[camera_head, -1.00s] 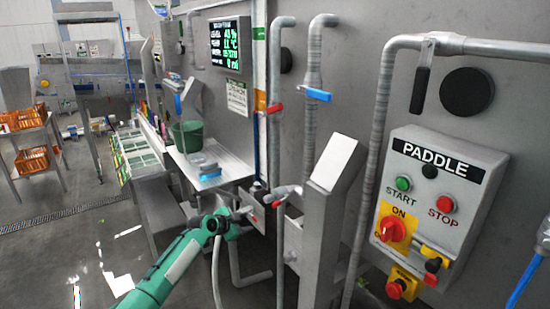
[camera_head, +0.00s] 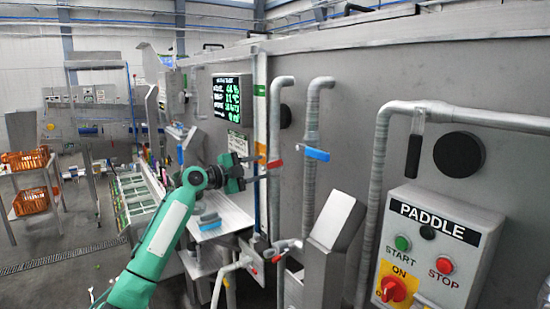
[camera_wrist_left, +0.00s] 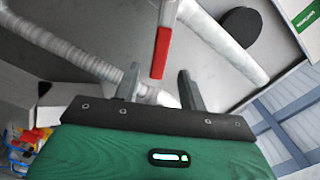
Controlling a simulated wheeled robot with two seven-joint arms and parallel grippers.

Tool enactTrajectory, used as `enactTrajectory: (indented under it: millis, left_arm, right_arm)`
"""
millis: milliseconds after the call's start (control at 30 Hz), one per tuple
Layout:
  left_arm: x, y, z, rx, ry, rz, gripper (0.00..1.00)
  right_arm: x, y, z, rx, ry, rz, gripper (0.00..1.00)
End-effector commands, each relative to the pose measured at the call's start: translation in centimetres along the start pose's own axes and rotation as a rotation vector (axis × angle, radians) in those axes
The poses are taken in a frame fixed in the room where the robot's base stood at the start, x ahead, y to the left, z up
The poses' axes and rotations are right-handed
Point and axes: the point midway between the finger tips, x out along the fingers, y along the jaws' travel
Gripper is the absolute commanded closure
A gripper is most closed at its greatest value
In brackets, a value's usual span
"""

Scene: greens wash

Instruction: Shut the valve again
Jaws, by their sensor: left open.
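A red valve lever (camera_head: 274,164) sits on a grey vertical pipe beside the control panel wall. It sticks out roughly level in the head view. My left gripper (camera_head: 258,170) is at this lever, coming from the left. In the left wrist view the red lever (camera_wrist_left: 161,52) reaches down between the two open fingers (camera_wrist_left: 158,90), with a gap on each side. The gripper is open and holds nothing; whether it touches the lever cannot be told. A second valve with a blue lever (camera_head: 313,153) is on the pipe to the right. My right gripper is not shown.
A paddle control box (camera_head: 436,247) is on the wall at right. A slanted metal box (camera_head: 336,219) stands lower, near another red-tipped valve (camera_head: 278,257). A lit display (camera_head: 231,99) hangs behind my gripper. Orange crates (camera_head: 29,197) are at far left.

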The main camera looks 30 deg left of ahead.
Motion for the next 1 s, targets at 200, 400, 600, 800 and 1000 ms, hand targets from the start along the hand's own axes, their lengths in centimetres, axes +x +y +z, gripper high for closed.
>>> enactTrajectory:
  millis: [200, 400, 600, 800, 1000]
  left_arm:
    - [4.2, -0.4, -0.2, -0.004, 0.001, 0.0, 0.58]
    - [6.4, -0.1, -0.1, -0.002, 0.0, 0.0, 0.58]
    - [7.0, 0.1, 0.0, -0.001, -0.001, 0.001, 0.58]
    - [7.0, 0.1, 0.1, 0.0, -0.001, 0.001, 0.58]
    - [7.0, 0.1, 0.0, -0.001, -0.001, 0.001, 0.97]
  right_arm:
    - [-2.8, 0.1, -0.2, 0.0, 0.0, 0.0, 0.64]
    - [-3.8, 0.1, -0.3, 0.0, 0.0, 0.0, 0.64]
    - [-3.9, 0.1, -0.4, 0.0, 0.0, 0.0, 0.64]
    - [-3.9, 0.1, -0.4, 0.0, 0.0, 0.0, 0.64]
    - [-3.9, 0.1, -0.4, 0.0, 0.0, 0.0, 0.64]
